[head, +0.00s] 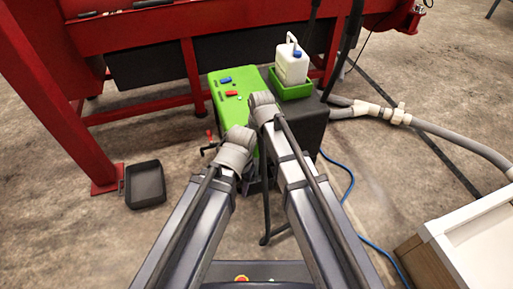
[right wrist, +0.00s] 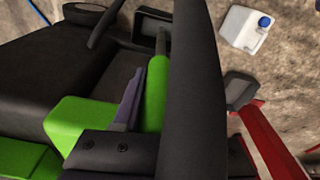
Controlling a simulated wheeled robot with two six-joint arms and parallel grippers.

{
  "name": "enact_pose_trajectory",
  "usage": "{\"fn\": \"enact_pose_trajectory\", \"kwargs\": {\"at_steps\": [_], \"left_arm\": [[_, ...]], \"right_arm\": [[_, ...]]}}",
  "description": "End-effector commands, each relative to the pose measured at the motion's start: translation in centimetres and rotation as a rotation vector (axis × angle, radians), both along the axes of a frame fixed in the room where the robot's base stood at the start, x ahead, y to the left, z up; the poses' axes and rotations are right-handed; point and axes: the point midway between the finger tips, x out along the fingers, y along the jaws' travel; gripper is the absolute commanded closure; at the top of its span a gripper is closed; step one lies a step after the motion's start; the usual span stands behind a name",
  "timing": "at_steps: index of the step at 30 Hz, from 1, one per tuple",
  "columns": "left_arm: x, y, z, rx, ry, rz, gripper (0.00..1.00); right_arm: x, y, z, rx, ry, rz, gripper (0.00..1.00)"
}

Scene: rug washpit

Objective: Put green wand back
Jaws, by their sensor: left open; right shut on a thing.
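The green wand (right wrist: 155,95) shows in the right wrist view as a green cylinder with a thinner dark tube beyond it. My right gripper (right wrist: 150,112) is shut on it; a dark bar close to the camera hides part of the hold. In the head view my right gripper (head: 264,108) is over the green and black machine (head: 235,82); its own wrist hides the fingers and the wand. My left gripper (head: 238,155) is lower, by the machine's near left edge, and open; its fingertips are mostly hidden.
A white jug (head: 292,66) stands in a green tray (head: 291,90) on the machine. A red frame (head: 66,110) is behind and left. A black tray (head: 146,184) lies on the floor. A grey hose (head: 440,132) and pale-topped furniture (head: 480,238) are on the right.

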Motion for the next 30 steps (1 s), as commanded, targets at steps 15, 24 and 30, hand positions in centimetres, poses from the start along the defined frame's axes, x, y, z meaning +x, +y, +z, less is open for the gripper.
{"fn": "enact_pose_trajectory", "kwargs": {"at_steps": [15, 24, 30], "left_arm": [[0.0, 0.0, -0.3, 0.0, 0.0, 0.0, 0.5], [0.0, 0.0, -0.1, 0.0, 0.0, 0.0, 0.5], [0.0, 0.0, 1.3, 0.001, 0.0, 0.002, 0.5]], "right_arm": [[0.0, 0.0, -0.3, 0.0, 0.0, 0.0, 0.28], [0.0, 0.0, -0.1, 0.0, 0.0, 0.0, 0.28], [-0.1, -0.1, 1.3, 0.0, 0.0, 0.0, 0.28]]}}
